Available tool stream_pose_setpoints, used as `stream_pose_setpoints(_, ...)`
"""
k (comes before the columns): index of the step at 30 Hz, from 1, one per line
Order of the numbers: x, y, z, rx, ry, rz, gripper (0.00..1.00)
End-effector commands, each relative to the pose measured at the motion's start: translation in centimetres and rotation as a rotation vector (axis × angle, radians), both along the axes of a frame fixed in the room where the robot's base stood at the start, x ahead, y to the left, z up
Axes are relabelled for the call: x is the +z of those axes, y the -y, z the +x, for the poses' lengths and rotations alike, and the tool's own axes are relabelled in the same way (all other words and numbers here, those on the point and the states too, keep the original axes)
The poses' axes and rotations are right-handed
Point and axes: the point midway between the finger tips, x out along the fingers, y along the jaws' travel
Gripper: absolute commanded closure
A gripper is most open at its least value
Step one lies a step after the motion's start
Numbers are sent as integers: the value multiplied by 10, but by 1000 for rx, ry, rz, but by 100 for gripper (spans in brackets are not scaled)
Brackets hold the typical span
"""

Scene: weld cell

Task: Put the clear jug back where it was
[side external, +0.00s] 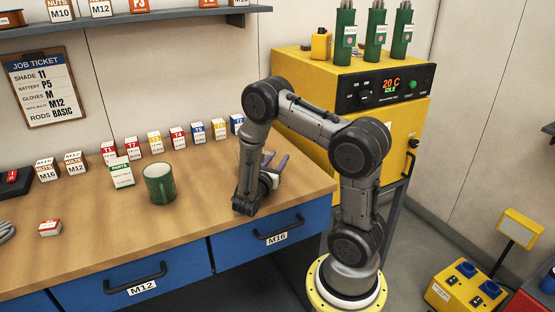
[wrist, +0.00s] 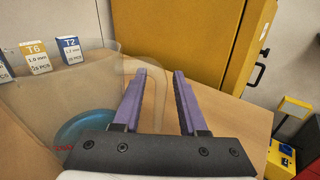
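The clear jug (wrist: 100,85) stands at the left in the wrist view, see-through, its handle close to the left finger of my gripper (wrist: 160,74). I cannot tell whether the left finger touches the handle. In the side view my gripper (side external: 274,160) is low over the right end of the bench, and my arm hides most of the jug there.
A blue round thing (wrist: 88,130) shows through the jug. A yellow oven (side external: 400,125) stands right behind the bench.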

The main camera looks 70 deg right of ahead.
Motion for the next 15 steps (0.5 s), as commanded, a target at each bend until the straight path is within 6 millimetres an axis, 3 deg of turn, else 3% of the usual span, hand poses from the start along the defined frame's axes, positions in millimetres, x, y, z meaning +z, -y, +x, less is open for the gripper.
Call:
stream_pose_setpoints(7, 4, -1, 1, 2, 1, 0, 58)
stream_pose_setpoints(15, 3, -42, 4, 8, 0, -1, 58)
